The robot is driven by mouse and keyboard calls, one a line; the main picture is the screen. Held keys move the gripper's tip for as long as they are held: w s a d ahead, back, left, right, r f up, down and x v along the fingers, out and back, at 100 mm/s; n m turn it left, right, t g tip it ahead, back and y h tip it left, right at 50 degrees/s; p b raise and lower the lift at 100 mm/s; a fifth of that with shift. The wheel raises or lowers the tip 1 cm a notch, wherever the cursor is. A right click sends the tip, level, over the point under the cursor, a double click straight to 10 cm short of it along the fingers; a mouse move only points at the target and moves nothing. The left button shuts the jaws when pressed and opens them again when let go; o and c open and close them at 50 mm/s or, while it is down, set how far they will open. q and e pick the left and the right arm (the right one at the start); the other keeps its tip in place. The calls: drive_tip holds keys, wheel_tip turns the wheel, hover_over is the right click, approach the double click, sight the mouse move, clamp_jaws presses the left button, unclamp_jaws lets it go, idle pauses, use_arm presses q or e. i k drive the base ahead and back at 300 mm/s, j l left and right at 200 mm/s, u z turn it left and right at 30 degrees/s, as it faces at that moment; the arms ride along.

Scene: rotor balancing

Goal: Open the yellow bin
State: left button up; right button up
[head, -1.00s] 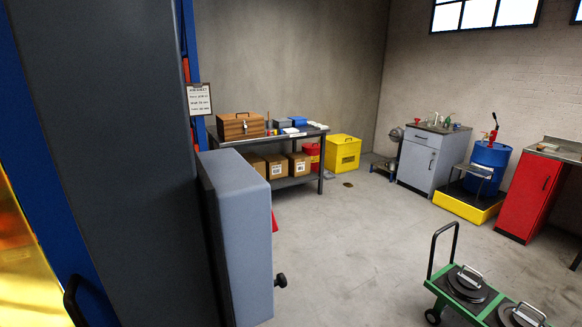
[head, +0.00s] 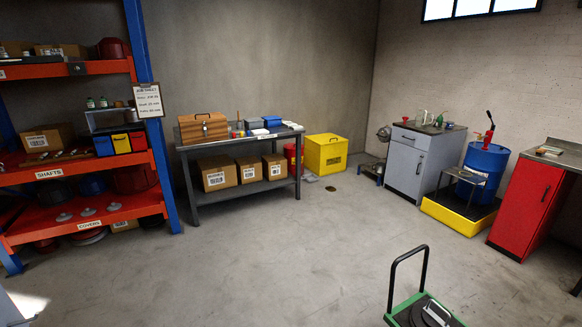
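The yellow bin (head: 326,154) stands on the floor against the back wall, right of the dark workbench. It is a box with a dark label on its front, and its lid looks closed. It is some way off across the room. Neither of my grippers shows in the head view.
A workbench (head: 240,194) with cartons stands left of the bin, a red can (head: 291,157) between them. An orange and blue shelf rack (head: 80,226) is at left. A grey cabinet (head: 408,172) and a blue drum (head: 484,168) are at right. A green cart (head: 398,318) is in front; the middle floor is clear.

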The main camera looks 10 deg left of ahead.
sight(121, 142)
drive_tip(key=i+j+u, duration=0.1)
drive_tip(key=i+u, duration=0.7)
drive_tip(key=i+l+u, duration=0.15)
drive_tip(key=i+u, duration=0.4)
drive_tip(key=i, duration=0.4)
drive_tip(key=i+j+u, duration=0.15)
drive_tip(key=i, duration=0.35)
drive_tip(key=i+l+u, duration=0.15)
drive_tip(key=i, duration=0.4)
drive_tip(key=i+l+u, duration=0.2)
drive_tip(key=i, duration=0.3)
drive_tip(key=i+l+u, duration=0.15)
drive_tip(key=i, duration=0.4)
